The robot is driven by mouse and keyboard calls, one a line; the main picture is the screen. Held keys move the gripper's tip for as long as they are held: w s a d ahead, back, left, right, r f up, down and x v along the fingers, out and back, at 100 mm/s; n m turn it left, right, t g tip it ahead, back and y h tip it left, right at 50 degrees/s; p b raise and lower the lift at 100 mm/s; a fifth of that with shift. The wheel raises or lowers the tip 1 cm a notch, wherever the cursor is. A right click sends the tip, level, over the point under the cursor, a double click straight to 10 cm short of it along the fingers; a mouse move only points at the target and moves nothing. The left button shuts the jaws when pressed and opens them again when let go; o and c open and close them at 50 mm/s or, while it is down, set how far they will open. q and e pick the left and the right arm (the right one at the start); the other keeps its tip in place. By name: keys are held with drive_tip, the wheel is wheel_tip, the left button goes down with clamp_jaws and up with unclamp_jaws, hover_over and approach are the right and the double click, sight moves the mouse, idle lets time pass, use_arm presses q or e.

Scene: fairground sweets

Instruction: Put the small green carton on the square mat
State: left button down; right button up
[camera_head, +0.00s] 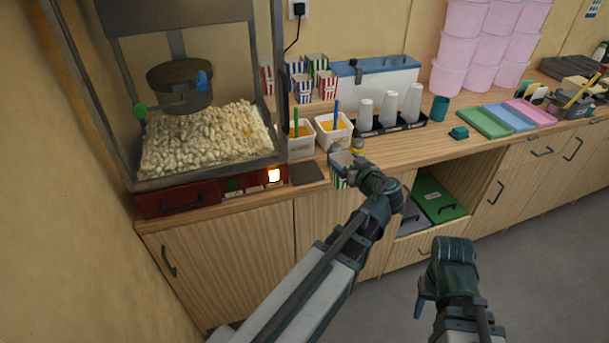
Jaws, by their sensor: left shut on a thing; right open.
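The small green carton (338,180), with green and white stripes, is held by my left gripper (346,163) near the counter's front edge. The gripper hides part of it, and I cannot tell whether its base touches the counter. The dark square mat (307,173) lies bare on the counter just left of the carton, beside the popcorn machine. My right gripper (424,300) is open and low in front of the cabinets, away from the counter top; its fingers are only partly visible.
The popcorn machine (190,195) stands left of the mat. Behind the mat are white tubs (334,133) with coloured handles, and striped cartons (298,86) on a wooden stand. A black tray (395,128) of cups is behind right. An open cabinet bay holds a green case (440,200).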

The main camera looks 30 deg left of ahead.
use_arm(q)
drive_tip(key=w+a+f+b, duration=0.1)
drive_tip(key=a, duration=0.4)
drive_tip(key=w+a+f+b, duration=0.1)
drive_tip(key=a+f+b, duration=0.1)
drive_tip(key=a, duration=0.3)
drive_tip(key=w+a+f+b, duration=0.2)
drive_tip(key=a, duration=0.3)
drive_tip(key=shift+w+a+f, duration=0.1)
drive_tip(key=shift+a+f, duration=0.05)
drive_tip(key=shift+a, duration=0.1)
drive_tip(key=shift+r, duration=0.2)
drive_tip(key=shift+f, duration=0.15)
unclamp_jaws()
